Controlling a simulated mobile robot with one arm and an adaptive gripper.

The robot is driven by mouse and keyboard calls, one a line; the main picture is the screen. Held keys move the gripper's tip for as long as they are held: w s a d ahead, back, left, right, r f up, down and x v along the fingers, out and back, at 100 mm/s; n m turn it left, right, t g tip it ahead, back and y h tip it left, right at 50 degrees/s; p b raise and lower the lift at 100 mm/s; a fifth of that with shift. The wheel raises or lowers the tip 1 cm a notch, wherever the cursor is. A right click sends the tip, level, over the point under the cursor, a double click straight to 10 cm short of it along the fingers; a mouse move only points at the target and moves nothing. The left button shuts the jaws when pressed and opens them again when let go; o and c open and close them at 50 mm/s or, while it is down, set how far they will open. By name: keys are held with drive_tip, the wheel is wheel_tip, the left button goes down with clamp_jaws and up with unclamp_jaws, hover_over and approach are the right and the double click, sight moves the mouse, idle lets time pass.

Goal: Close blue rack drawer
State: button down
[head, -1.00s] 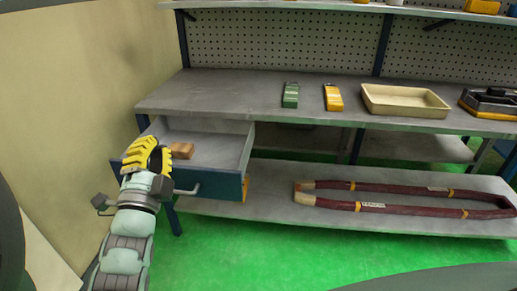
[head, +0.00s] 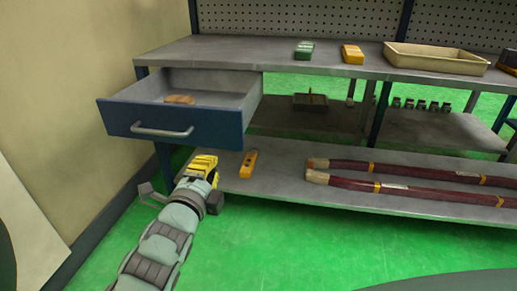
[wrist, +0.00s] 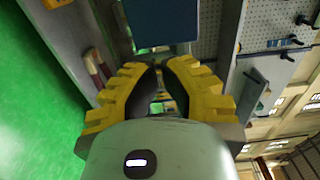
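The blue rack drawer (head: 180,127) hangs open under the left end of the workbench. Its grey handle (head: 162,131) is on the front, and a small brown wooden block (head: 180,99) lies inside. My gripper (head: 204,163), with yellow fingers, is below the drawer front and slightly right of the handle, apart from it. In the wrist view, the fingers (wrist: 160,70) curve inward with a narrow gap between them and nothing seen held; whether they count as shut is unclear. A blue panel, likely the drawer front (wrist: 160,22), shows just beyond the fingertips.
On the bench top (head: 235,50) are a green box (head: 304,50), a yellow box (head: 352,54) and a beige tray (head: 435,60). Green floor in front is clear.

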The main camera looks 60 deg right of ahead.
sight(230, 134)
drive_tip(key=b+x, duration=0.2)
drive_tip(key=x, duration=1.1)
drive_tip(key=shift+s+r, duration=0.1)
drive_tip(key=shift+s, duration=0.1)
